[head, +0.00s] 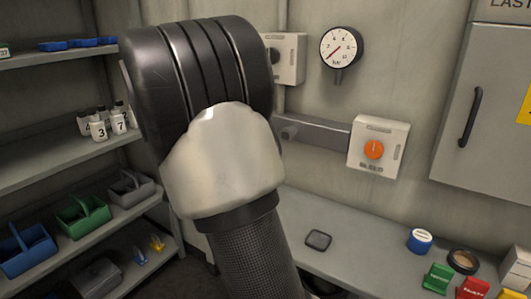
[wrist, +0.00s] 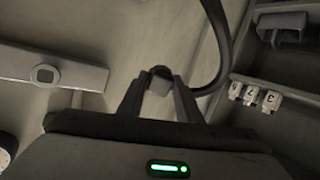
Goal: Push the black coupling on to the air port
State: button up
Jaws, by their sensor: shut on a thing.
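In the wrist view my gripper (wrist: 157,82) is shut on the black coupling (wrist: 160,73), a short dark piece with a grey face between the fingertips. A black hose (wrist: 222,50) curves down beside the right finger; where it joins the coupling is hidden. The air port (wrist: 45,75) looks like a round stub on a grey wall bar, left of and apart from the coupling. In the head view the port (head: 288,132) shows at the bar's left end, just right of my arm. My arm hides the gripper and coupling in that view.
An orange-knobbed bleed box (head: 378,148) ends the bar (head: 318,133) on the right. A gauge (head: 341,47) and a black-knobbed box (head: 286,58) are above. Shelves with bottles (head: 98,130) and caddies stand left. The bench (head: 350,265) holds small items, mostly on its right.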

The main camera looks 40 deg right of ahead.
jog(key=s+d+r+m+g+h+b, duration=0.1)
jog(key=s+d+r+m+g+h, duration=0.3)
jog(key=s+d+h, duration=0.4)
jog(key=s+d+r+m, duration=0.1)
jog(key=s+d, duration=0.1)
jog(key=s, duration=0.1)
jog(key=shift+r+m+h, duration=0.35)
jog(key=shift+m+h, duration=0.05)
jog(key=shift+s+d, duration=0.1)
jog(key=shift+f+b+x, duration=0.2)
jog(key=shift+b+x, duration=0.05)
jog(key=shift+x, duration=1.2)
jog(key=shift+f+b+x, duration=0.15)
jog(key=shift+b+x, duration=0.1)
jog(key=shift+x, duration=1.15)
jog(key=shift+d, duration=0.55)
jog(key=o, duration=1.1)
jog(key=shift+c, duration=0.2)
jog(key=shift+a, duration=0.1)
